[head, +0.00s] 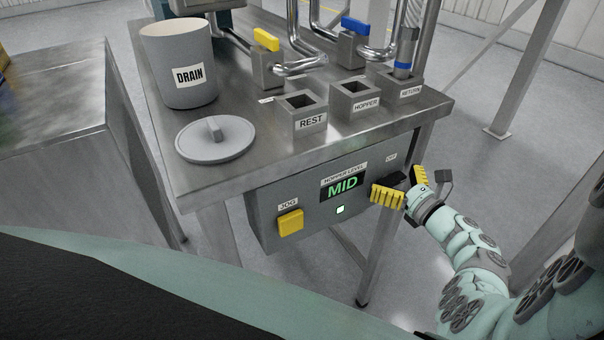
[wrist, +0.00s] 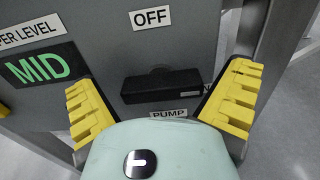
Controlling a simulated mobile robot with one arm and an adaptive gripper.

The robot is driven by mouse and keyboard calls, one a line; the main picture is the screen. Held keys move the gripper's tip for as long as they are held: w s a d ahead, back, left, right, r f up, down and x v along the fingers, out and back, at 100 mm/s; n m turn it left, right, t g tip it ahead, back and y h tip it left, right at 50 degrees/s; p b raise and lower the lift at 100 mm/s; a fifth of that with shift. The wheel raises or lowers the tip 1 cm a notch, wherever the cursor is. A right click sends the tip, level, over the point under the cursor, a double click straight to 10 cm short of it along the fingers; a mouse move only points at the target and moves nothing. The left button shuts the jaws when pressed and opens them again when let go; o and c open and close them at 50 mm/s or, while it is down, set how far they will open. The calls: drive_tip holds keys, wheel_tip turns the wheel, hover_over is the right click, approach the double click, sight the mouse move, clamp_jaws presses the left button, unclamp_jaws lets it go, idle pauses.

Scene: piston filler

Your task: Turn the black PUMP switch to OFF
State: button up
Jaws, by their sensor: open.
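The black PUMP switch (wrist: 160,88) is a bar-shaped handle lying roughly horizontal on the grey panel in the wrist view, with a small pale mark near its right end. The OFF label (wrist: 151,18) is above it and the PUMP label (wrist: 169,114) below. Another label at its right end is mostly hidden. My gripper (wrist: 160,78) is open, with one yellow finger on each side of the handle and visible gaps to both ends. In the head view my gripper (head: 403,186) is at the panel's right end and partly covers the switch.
The control box (head: 262,212) under the steel table also carries a yellow JOG button (head: 290,222) and a green MID display (head: 342,187). A table leg (head: 378,240) stands close by. Above are the REST (head: 310,124), HOPPER (head: 366,105) and RETURN (head: 410,94) sockets.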

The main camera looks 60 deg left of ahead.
drive_tip(key=c, duration=1.1)
drive_tip(key=shift+o, duration=0.2)
drive_tip(key=shift+n, duration=0.3)
drive_tip(key=n+b, duration=0.3)
drive_tip(key=shift+s+f+n, duration=0.1)
drive_tip(key=shift+n, duration=0.3)
drive_tip(key=n+b, duration=0.4)
drive_tip(key=shift+s+f+n, duration=0.1)
drive_tip(key=shift+f+n, duration=0.1)
drive_tip(key=shift+n, duration=0.1)
drive_tip(key=n+b, duration=0.6)
drive_tip(key=shift+s+a+f, duration=0.1)
drive_tip(key=shift+s+f, duration=0.1)
drive_tip(key=shift+n+b, duration=1.4)
drive_tip(key=shift+r, duration=0.15)
